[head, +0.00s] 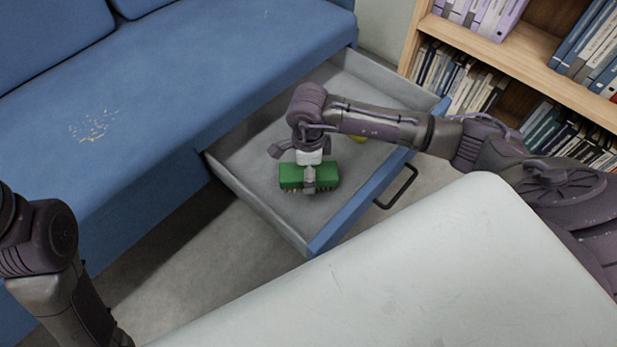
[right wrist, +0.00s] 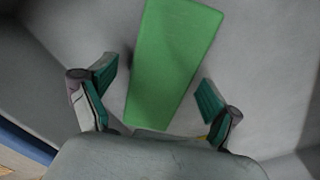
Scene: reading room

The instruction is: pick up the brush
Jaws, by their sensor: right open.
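The brush (head: 292,177) has a green back and pale bristles facing down. It is inside the open grey drawer (head: 255,195) under the blue sofa. My right gripper (head: 309,175) is over the brush, pointing down. In the right wrist view the green back of the brush (right wrist: 176,60) lies between the two spread fingers of my right gripper (right wrist: 157,80), with a gap showing on each side. My right gripper is open and holds nothing. My left arm shows at the left edge of the head view, but its gripper is out of sight.
A small yellow thing (head: 360,139) lies in the drawer, partly hidden by my right arm. The drawer has a blue front with a dark handle (head: 397,188). The blue sofa (head: 200,75) is behind, and a wooden bookcase (head: 500,45) stands at upper right.

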